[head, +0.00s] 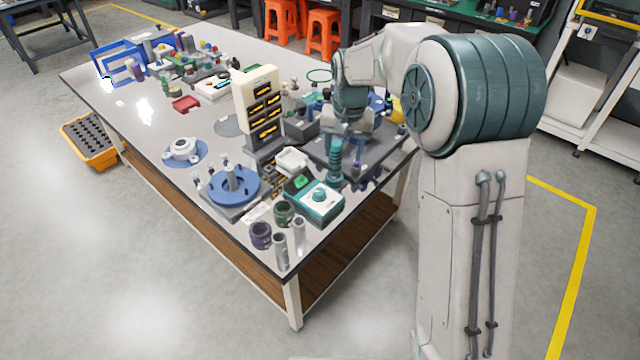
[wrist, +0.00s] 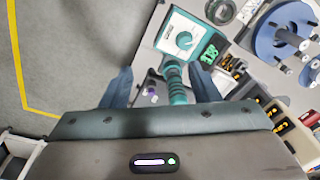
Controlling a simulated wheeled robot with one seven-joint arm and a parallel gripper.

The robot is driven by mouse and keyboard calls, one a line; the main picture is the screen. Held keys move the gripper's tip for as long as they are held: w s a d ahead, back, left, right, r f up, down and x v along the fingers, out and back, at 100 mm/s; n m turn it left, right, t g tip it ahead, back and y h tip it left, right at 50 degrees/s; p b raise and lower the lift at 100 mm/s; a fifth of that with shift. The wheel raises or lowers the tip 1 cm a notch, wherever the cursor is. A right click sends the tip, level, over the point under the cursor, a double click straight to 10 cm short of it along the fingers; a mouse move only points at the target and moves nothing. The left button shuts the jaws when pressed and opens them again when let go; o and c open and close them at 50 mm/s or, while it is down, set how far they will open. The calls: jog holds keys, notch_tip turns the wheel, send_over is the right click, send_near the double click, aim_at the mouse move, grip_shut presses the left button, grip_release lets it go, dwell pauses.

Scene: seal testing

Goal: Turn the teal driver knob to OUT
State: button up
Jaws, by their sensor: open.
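A teal and white control box (head: 315,203) stands near the front right corner of the table, with a round teal knob (head: 319,194) on its top. In the wrist view the knob (wrist: 184,40) has a pale pointer mark; its lettering is too small to read. A ribbed teal post (head: 335,162) rises behind the box. In the wrist view this post (wrist: 174,82) shows between my gripper's two dark fingers (wrist: 163,84), which are spread apart. My gripper (head: 346,150) hangs over the table behind the box, apart from the knob. I cannot tell whether it touches the post.
Dark and grey cylinders (head: 281,250) stand at the table's front corner. A blue round fixture (head: 234,187) and a tall drawer unit (head: 258,105) stand to the left. The aisle floor (head: 130,260) is clear.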

send_near(320, 192)
jog(key=f+p, duration=0.1)
jog(key=f, duration=0.3)
jog(key=f+p, duration=0.1)
jog(key=f, duration=0.3)
jog(key=shift+w+a+f, duration=0.2)
jog(key=shift+f, duration=0.2)
jog(key=shift+g, duration=0.3)
jog(key=c, duration=1)
